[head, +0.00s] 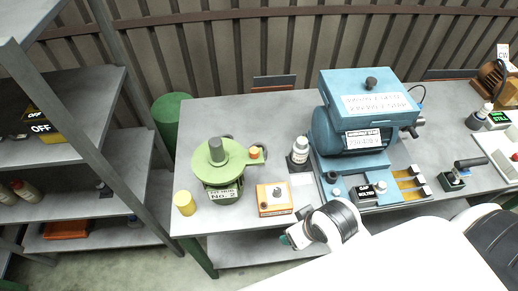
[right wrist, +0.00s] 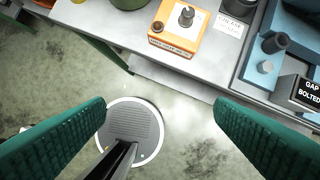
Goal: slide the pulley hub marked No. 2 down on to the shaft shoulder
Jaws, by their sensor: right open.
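The green disc-shaped part (head: 235,160) stands on the left of the workbench, over a body with a white label (head: 224,194) reading No. 2. A grey cylinder (head: 216,148) sticks up from the disc. Whether the disc sits against a shoulder is hidden. A green edge (right wrist: 128,3) shows at the top of the right wrist view. My right gripper (head: 290,240) is off the bench's front edge, to the right of and nearer than the labelled part. My left gripper is not in view.
An orange box (head: 273,209) with a knob stands between the labelled part and my right gripper. A yellow cylinder (head: 184,204) is at the bench's left corner. A bottle (head: 299,152) and a blue machine (head: 347,135) stand to the right. Shelving (head: 75,150) is at the left.

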